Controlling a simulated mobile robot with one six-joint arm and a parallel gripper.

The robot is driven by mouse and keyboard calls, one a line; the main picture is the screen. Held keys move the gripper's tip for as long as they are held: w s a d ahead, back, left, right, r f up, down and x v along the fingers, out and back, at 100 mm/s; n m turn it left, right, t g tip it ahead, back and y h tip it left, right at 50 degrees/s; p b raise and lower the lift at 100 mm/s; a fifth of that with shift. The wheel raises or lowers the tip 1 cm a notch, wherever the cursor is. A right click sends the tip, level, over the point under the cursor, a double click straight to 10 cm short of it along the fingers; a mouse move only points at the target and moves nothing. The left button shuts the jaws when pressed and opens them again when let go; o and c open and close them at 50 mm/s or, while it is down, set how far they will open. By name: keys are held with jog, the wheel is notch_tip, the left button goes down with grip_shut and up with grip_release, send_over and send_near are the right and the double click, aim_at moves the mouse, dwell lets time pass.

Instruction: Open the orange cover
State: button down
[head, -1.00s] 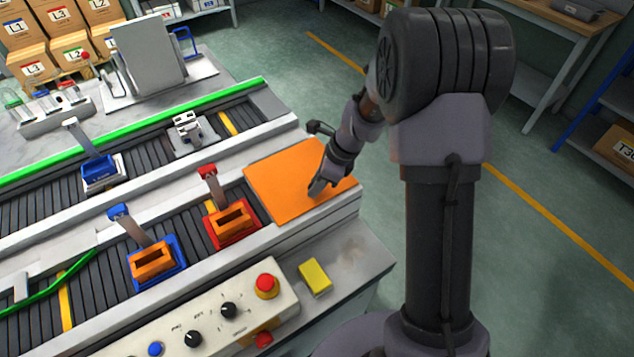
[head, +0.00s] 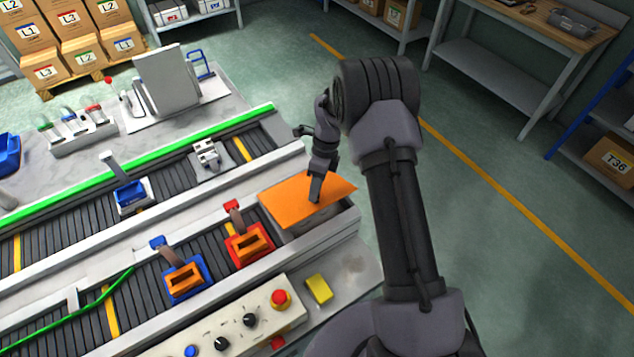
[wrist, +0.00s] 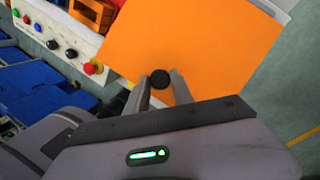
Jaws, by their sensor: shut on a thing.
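The orange cover (head: 287,201) is a flat panel at the right end of the near conveyor in the head view. It is tilted, its right side raised above the grey housing (head: 325,222), whose top edge shows under it. In the wrist view the cover (wrist: 205,45) fills the upper middle, with a round black knob (wrist: 160,79) near its edge. My gripper (head: 315,199) is at the cover's right part. In the wrist view my gripper (wrist: 161,88) has its two fingers on either side of the knob, shut on it. The inside of the housing is mostly hidden.
A red fixture (head: 248,246) and a blue fixture (head: 186,281) with orange blocks stand left of the cover. A control panel (head: 235,325) with a red button and a yellow block (head: 319,289) lie in front. The floor to the right is open.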

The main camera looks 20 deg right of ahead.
jog(key=shift+w+a+r+m+g+h+p, duration=0.1)
jog(key=shift+w+a+r+g+h, duration=0.1)
jog(key=shift+w+r+g, duration=0.4)
jog(key=shift+w+a+r+m+g+h+p, duration=0.15)
jog(key=shift+w+a+r+g, duration=0.1)
jog(key=shift+w+r+g, duration=0.35)
jog(key=shift+w+a+r+m+g+h+p, duration=0.1)
jog(key=shift+w+a+r+g+h, duration=0.1)
jog(key=shift+w+r+g, duration=0.4)
jog(key=shift+w+r, duration=0.15)
jog(key=shift+r, duration=0.05)
jog(key=c, duration=1.1)
grip_release()
jog(key=shift+r, duration=0.1)
jog(key=s+r, duration=0.2)
jog(key=s, duration=0.6)
jog(key=s+r+b, duration=0.1)
jog(key=s+r, duration=0.1)
jog(key=s, duration=0.6)
jog(key=shift+d+r, duration=0.15)
jog(key=shift+r, duration=0.25)
